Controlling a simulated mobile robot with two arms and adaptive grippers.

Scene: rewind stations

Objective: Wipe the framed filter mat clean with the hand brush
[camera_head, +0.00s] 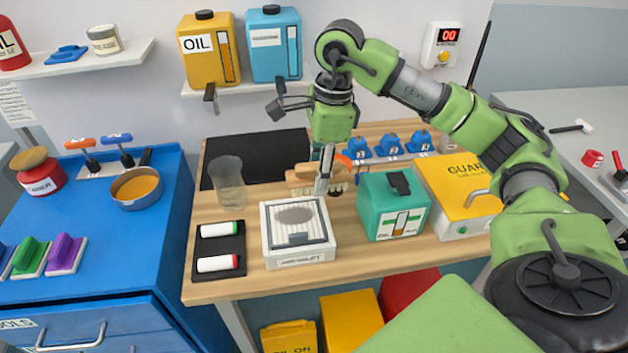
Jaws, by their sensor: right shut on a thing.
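My right gripper (325,183) points down just behind the mat's frame and is shut on the hand brush (303,177). The brush has a wooden body with pale bristles below, partly hidden by the fingers. I cannot tell whether the bristles touch anything. My left gripper is not in view.
A clear jar (228,183) and a dark tray (220,267) with two markers stand left of the mat. A teal box (392,205) and a yellow guard box (461,183) stand to its right. Blue numbered pieces (389,145) sit behind. A narrow wooden strip is free in front.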

